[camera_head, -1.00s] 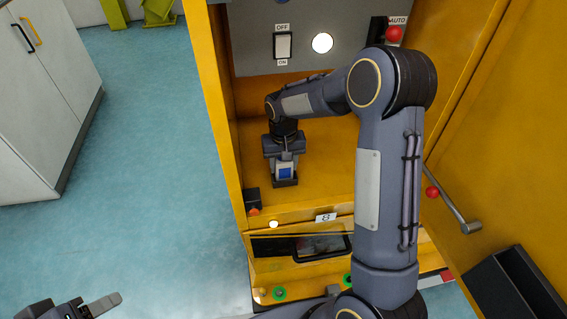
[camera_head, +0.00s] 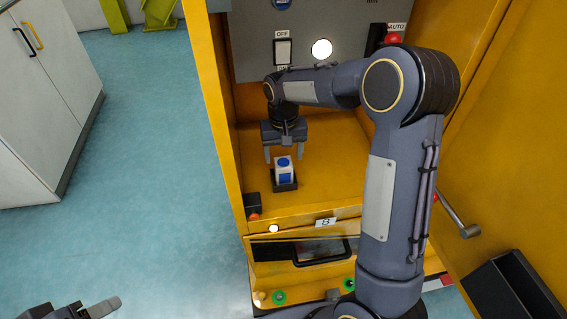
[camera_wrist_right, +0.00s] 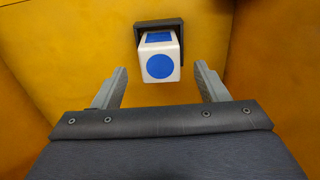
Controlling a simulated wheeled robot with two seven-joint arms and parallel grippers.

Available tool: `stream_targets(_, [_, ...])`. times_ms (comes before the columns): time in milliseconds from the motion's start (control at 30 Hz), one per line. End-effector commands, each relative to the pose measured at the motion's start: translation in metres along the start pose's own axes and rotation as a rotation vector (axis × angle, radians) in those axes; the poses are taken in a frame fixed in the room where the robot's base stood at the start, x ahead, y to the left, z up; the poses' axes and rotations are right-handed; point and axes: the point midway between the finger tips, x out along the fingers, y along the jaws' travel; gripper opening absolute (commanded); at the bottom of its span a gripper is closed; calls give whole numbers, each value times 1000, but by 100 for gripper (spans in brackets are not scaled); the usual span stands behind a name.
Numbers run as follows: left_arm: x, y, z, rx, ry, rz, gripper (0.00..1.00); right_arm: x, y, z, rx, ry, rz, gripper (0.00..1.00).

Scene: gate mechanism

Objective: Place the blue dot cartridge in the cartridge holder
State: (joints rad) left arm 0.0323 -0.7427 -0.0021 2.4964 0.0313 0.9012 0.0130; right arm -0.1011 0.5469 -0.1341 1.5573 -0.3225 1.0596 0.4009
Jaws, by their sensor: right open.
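The blue dot cartridge (camera_head: 284,170), white with blue marks, sits upright in the dark cartridge holder (camera_head: 284,186) on the yellow shelf. In the right wrist view the cartridge (camera_wrist_right: 158,62) shows a round blue dot, with the dark holder (camera_wrist_right: 160,23) around its far side. My right gripper (camera_head: 283,158) is open and empty, just above and behind the cartridge; in the wrist view its fingers (camera_wrist_right: 160,88) stand apart on either side, clear of it. My left gripper (camera_head: 95,308) shows only partly at the bottom left; its jaw opening cannot be made out.
The yellow cabinet wall (camera_head: 218,130) stands left of the holder. A grey panel (camera_head: 345,45) with a switch and white lamp is behind. A small dark block (camera_head: 252,200) sits at the shelf's front left. An open yellow door (camera_head: 500,150) is on the right.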

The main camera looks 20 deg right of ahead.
Motion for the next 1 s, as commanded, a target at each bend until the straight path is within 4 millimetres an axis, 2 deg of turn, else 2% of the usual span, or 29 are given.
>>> stream_targets(33, [-2, 1, -1, 0, 0, 0, 54, -13, -1, -1, -1, 5, -1, 67])
stream_targets(200, [-4, 2, -2, 0, 0, 0, 54, -41, 0, -1, 0, 3, -1, 67])
stream_targets(367, [-5, 2, -2, 0, 0, 0, 54, -55, 0, 0, 0, 3, -3, 67])
stream_targets(467, [-5, 2, -2, 0, 0, 0, 54, -66, 5, 9, 1, 12, -25, 67])
stream_targets(567, [-5, 2, -2, 0, 0, 0, 54, -82, 15, 31, -4, 37, -76, 67])
stream_targets(700, [-5, 2, -2, 0, 0, 0, 54, -108, 30, 82, -22, 101, -180, 67])
stream_targets(800, [-5, 2, -2, 0, 0, 0, 54, -119, 37, 123, -39, 155, -250, 67])
stream_targets(1000, [-5, 2, -2, 0, 0, 0, 54, -122, 41, 202, -71, 283, -356, 67])
